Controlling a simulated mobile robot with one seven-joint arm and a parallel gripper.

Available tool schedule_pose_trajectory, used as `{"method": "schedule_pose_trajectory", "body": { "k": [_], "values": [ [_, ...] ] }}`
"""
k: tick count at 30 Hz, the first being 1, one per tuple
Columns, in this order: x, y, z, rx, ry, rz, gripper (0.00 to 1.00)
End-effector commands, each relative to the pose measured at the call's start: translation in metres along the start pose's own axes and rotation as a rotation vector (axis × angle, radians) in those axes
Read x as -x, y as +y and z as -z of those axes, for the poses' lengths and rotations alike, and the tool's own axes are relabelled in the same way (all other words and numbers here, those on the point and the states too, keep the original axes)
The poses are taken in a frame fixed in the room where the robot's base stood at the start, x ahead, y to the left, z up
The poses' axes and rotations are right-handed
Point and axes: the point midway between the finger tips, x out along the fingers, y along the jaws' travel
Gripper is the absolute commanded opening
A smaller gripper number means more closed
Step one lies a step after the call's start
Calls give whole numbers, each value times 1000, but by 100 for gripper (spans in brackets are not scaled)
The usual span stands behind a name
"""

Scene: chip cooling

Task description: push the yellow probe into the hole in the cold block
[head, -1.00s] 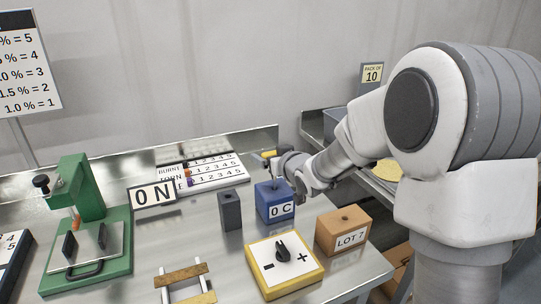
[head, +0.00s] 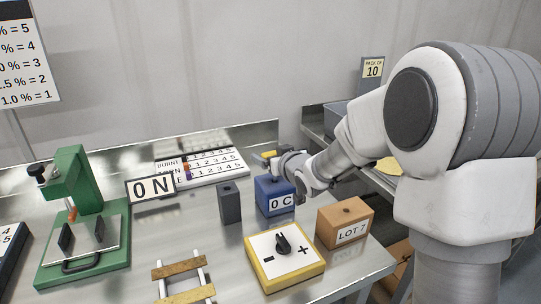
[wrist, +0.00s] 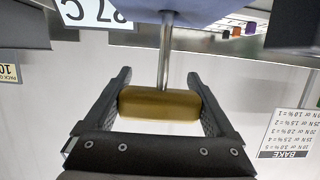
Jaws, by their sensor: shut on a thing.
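The cold block is the blue block (head: 268,190) with a "0 C" label, standing on the steel bench in the head view. My gripper (head: 276,155) is just behind and above it, partly merged with my arm in the picture. The probe's yellow handle (wrist: 160,104) is clamped crosswise between my two fingers in the wrist view, and its yellow end (head: 268,154) also shows in the head view. The metal rod (wrist: 166,55) runs from the handle towards a bluish surface at the top of the wrist view. The rod's tip and the hole are not clear, so I cannot tell whether they meet.
A dark grey block (head: 230,204) stands left of the blue block, and a brown "LOT 7" block (head: 344,222) right. A yellow-edged dial box (head: 305,268) is in front. A green press (head: 78,180) and a white scoreboard (head: 222,176) are farther left and behind.

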Motion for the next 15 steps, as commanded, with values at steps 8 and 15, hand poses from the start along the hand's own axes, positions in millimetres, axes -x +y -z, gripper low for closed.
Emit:
{"method": "schedule_pose_trajectory", "body": {
  "k": [8, 15],
  "values": [
    [-2, 0, -8, 0, 0, 0, 34],
    [-4, 0, -14, 0, 0, 0, 34]
  ]
}}
